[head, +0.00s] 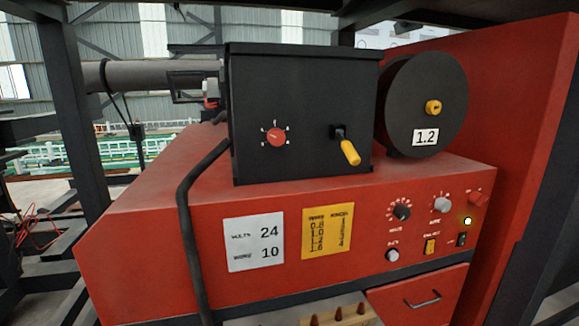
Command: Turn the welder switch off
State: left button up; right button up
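The red welder (150,240) fills the middle and right of the head view. At the right end of its front panel a small black rocker switch (462,240) sits below a lit yellow-green lamp (467,221). An orange switch (430,247) is to its left. The labels beside these switches are too small to read surely, and I cannot tell the rocker's position. Neither gripper is seen in the head view, and nothing touches the switches.
A black box (290,110) with a red knob (276,137) and yellow-handled lever (350,152) stands on the welder beside a black spool (425,85). Knobs (401,212) crowd the panel. A black cable (186,230) hangs at left. Dark posts (78,100) flank the welder.

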aim_at(475, 198)
jog(key=z, duration=1.25)
